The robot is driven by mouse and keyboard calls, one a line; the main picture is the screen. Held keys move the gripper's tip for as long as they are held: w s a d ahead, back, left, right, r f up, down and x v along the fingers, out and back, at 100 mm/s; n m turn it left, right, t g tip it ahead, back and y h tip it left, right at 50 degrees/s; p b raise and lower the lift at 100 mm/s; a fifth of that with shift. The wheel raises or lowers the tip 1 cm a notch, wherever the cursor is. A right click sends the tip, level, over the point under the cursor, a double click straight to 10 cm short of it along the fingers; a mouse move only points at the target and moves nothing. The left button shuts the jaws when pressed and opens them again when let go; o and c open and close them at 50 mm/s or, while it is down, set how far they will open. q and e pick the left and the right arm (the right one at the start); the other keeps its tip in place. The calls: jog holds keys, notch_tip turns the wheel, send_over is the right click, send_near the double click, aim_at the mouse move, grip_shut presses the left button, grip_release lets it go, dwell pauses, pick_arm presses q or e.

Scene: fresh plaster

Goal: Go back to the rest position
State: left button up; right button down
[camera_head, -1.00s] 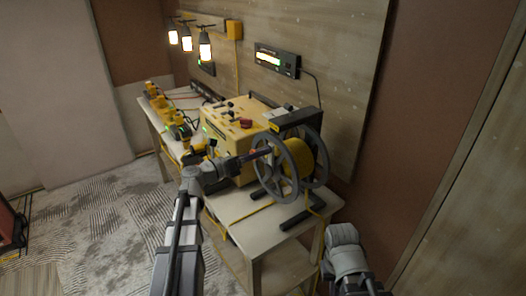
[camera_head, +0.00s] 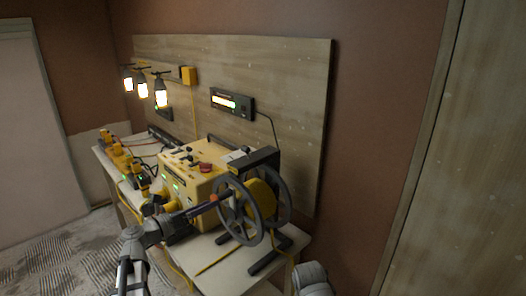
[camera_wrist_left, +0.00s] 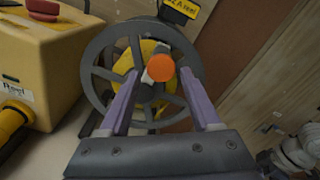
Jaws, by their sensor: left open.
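My left gripper (camera_head: 211,203) is open in front of the reel (camera_head: 262,200), a spoked grey wheel with a yellow drum. In the left wrist view, the two purple-grey fingers (camera_wrist_left: 164,108) point at the reel wheel (camera_wrist_left: 98,52). A round orange knob (camera_wrist_left: 161,68) shows between the fingertips; I cannot tell whether they touch it. My right arm shows only as a grey link at the bottom of the head view and at the right edge of the wrist view; its gripper is out of view.
The bench (camera_head: 225,283) carries the reel, a yellow control box (camera_head: 188,172) and several yellow plugs along its left part. A plywood board (camera_head: 290,115) behind it holds a lit display (camera_head: 232,102). Lit lamps (camera_head: 143,87) hang at left. Carpet (camera_head: 62,258) is clear at lower left.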

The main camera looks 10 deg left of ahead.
pick_arm(q)
jog(key=s+d+f+m+g+y, duration=0.1)
jog(key=s+d+f+m+g, duration=0.25)
jog(key=d+f+m, duration=0.35)
jog(key=s+d+f+m+g+y, duration=0.1)
jog(key=s+d+f+m+g, duration=0.1)
jog(key=d+f+m+g, duration=0.45)
jog(key=s+a+f+m+g+y, duration=0.2)
jog(key=s+f+m+y, duration=0.25)
jog(key=m, duration=0.55)
jog(key=s+a+f+m+g+y, duration=0.1)
jog(key=s+f+m+y, duration=0.25)
jog(key=s+m, duration=0.45)
jog(key=s+d+m+g+y, duration=0.1)
jog(key=s+d+m, duration=0.3)
jog(key=d, duration=0.6)
jog(key=shift+s+d+m+y, duration=0.15)
jog(key=shift+d+m+y, duration=0.35)
jog(key=shift+m, duration=0.75)
